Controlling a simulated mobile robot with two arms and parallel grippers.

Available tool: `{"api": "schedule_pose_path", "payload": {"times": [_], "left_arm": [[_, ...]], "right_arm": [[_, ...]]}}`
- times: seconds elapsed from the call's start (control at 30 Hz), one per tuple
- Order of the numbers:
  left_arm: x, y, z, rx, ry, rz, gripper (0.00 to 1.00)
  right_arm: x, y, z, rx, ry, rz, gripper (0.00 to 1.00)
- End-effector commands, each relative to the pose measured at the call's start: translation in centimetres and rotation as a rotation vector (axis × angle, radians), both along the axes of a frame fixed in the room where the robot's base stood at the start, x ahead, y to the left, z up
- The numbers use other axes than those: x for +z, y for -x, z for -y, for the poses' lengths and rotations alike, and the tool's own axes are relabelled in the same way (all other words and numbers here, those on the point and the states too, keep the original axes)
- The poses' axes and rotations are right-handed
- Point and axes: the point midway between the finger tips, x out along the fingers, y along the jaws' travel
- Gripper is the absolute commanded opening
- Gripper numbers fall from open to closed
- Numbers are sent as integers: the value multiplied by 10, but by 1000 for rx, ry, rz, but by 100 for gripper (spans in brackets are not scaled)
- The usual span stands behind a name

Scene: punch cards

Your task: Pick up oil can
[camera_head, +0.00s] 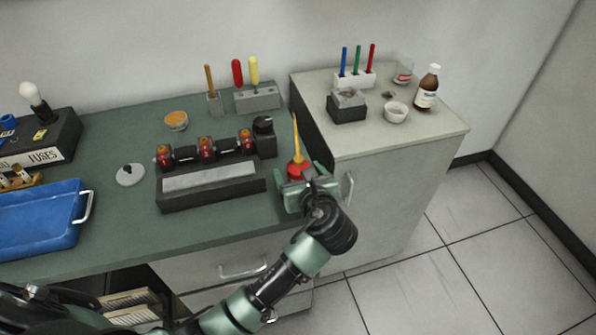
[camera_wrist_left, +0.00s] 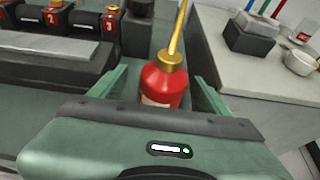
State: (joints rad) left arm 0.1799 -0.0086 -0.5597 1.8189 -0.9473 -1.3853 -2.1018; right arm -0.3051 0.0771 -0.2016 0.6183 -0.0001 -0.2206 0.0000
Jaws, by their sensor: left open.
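The oil can (camera_head: 297,168) is red with a brass collar and a long, thin yellow spout. It stands upright near the right end of the green bench, and its lower part is hidden behind my gripper in the head view. My left gripper (camera_head: 300,181) is open at the can. In the left wrist view, the can (camera_wrist_left: 164,84) sits between the two green fingers (camera_wrist_left: 160,90), with a visible gap at least on the right side. My right gripper is not in view.
The pale cabinet (camera_head: 385,205) rises close on the right, carrying a brown bottle (camera_head: 428,88) and a white bowl (camera_head: 395,112). A blue tray (camera_head: 38,225) lies far left.

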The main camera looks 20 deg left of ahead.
Motion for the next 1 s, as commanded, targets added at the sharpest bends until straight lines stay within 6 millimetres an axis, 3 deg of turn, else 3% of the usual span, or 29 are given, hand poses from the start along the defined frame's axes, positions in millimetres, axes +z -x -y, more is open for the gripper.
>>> {"api": "schedule_pose_path", "payload": {"times": [0.23,0.57,0.83,1.0], "left_arm": [[-17,-30,-14,0,-2,0,77],[-21,-35,-18,0,0,0,77],[-21,-35,-18,-1,1,-1,2],[-20,-35,-17,-1,1,2,0]], "right_arm": [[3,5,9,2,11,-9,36],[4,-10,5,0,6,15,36],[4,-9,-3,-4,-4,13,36],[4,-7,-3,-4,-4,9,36]]}}
